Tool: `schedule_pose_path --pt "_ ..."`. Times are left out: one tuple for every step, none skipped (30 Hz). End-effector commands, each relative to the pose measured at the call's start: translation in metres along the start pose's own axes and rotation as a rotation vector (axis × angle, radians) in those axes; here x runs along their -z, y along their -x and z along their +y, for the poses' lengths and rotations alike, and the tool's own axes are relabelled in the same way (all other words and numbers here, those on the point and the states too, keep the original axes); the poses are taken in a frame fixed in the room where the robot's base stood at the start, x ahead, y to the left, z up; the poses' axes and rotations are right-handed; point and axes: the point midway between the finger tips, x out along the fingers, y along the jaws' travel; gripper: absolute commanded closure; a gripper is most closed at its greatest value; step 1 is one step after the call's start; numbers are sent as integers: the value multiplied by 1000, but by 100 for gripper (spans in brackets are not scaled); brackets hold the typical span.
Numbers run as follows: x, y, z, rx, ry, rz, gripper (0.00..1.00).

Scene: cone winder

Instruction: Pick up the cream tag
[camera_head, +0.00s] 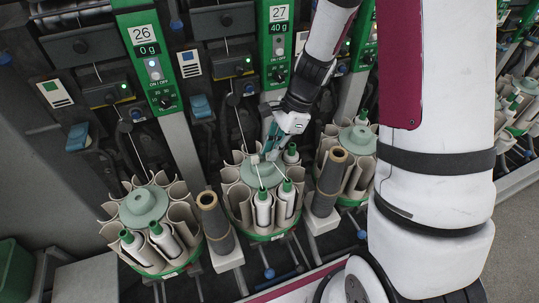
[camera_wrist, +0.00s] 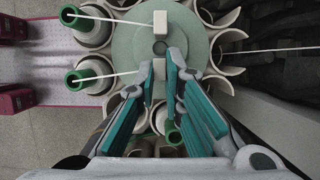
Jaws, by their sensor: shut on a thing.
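The cream tag (camera_wrist: 159,66) is a small pale block at the end of a thread, over the pale green disc (camera_wrist: 130,48) of the middle carousel. My gripper (camera_wrist: 160,78) comes from below in the wrist view, its fingertips closed on this tag. The thread runs left to a green-topped bobbin (camera_wrist: 82,81). A second pale tag (camera_wrist: 160,22) lies farther up on the disc, with a thread to another bobbin (camera_wrist: 70,15). In the head view my gripper (camera_head: 267,152) is just over the disc (camera_head: 262,172). I cannot tell whether the held tag touches the disc.
Curved cream pockets (camera_head: 290,200) ring the carousel. Dark cones stand at its left (camera_head: 213,218) and right (camera_head: 331,172). More carousels stand at the left (camera_head: 144,205) and right (camera_head: 357,138). Green panels marked 26 (camera_head: 142,34) and 27 (camera_head: 279,14) rise behind.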

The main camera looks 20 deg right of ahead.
Motion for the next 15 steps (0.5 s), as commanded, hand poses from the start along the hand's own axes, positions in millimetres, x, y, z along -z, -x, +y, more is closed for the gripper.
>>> schedule_pose_path --pt "0 0 0 0 0 0 99" --pt "0 0 0 0 0 0 99" --pt "0 0 0 0 0 0 99" --pt "0 0 0 0 0 0 99" --pt "0 0 0 0 0 0 99" --pt "0 0 0 0 0 0 99" --pt "0 1 0 0 0 0 99" --pt "-1 2 0 1 0 0 99" --pt "-2 5 0 2 1 0 99" --pt "-4 8 -1 2 1 0 99" --pt "-5 12 -1 3 2 0 99" --pt "-8 17 -1 3 4 0 99" --pt "-10 22 -1 4 4 1 99" --pt "-12 28 -1 4 4 1 99" --pt "-15 36 -2 6 4 1 99"
